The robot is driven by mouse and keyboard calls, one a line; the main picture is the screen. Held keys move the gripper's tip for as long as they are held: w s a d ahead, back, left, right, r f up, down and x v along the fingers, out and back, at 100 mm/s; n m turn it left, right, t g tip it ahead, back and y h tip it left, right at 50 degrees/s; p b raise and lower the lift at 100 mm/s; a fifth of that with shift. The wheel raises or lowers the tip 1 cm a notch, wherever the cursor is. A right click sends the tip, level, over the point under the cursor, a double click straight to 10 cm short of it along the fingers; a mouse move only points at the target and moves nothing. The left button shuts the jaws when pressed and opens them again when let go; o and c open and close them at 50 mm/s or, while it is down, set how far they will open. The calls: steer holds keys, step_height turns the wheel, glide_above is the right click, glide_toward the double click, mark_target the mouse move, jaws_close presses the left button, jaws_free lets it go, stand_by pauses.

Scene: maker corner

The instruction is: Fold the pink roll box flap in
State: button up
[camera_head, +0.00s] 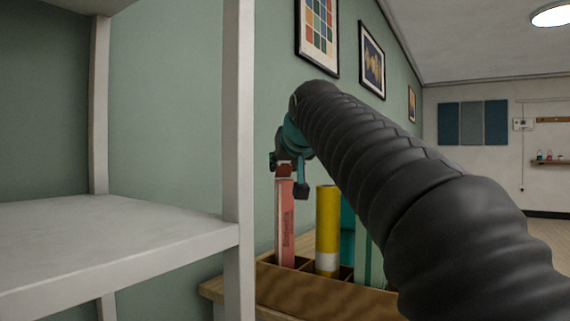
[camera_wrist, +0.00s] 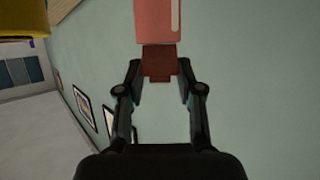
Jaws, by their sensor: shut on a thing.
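The pink roll box (camera_head: 285,228) is tall and narrow and stands upright in the left compartment of a wooden divided crate (camera_head: 325,294). Its open end is at the top, and lettering runs up its side. My gripper (camera_head: 285,170) is right above the box top, pointing down. In the wrist view the pink box (camera_wrist: 158,22) is at the top middle. A darker reddish flap (camera_wrist: 160,63) sticks out from its end towards my gripper (camera_wrist: 160,82). The two fingers are on either side of the flap, shut on it. The inside of the box is hidden.
A yellow roll (camera_head: 327,225) with a pale band stands just right of the pink box; it also shows in the wrist view (camera_wrist: 22,22). Teal and green upright items (camera_head: 362,250) stand further right, partly behind my arm. A white shelf unit (camera_head: 120,240) fills the left side.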

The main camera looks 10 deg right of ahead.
steer(key=shift+f+b, duration=0.2)
steer(key=shift+b, duration=0.15)
steer(key=shift+s+f+t+b, duration=0.1)
steer(key=shift+f+t+b, duration=0.25)
steer(key=shift+b, duration=0.7)
steer(key=t+b, duration=0.1)
steer(key=b, duration=0.1)
steer(key=shift+s+f+b, duration=0.2)
steer(key=shift+b, duration=0.1)
steer(key=shift+s+t+b, duration=0.2)
steer(key=shift+t+b, duration=0.5)
steer(key=shift+t, duration=0.25)
steer(key=shift+s+f+t, duration=0.1)
steer(key=shift+f+t, duration=0.05)
steer(key=shift+t, duration=0.85)
steer(key=o, duration=1.2)
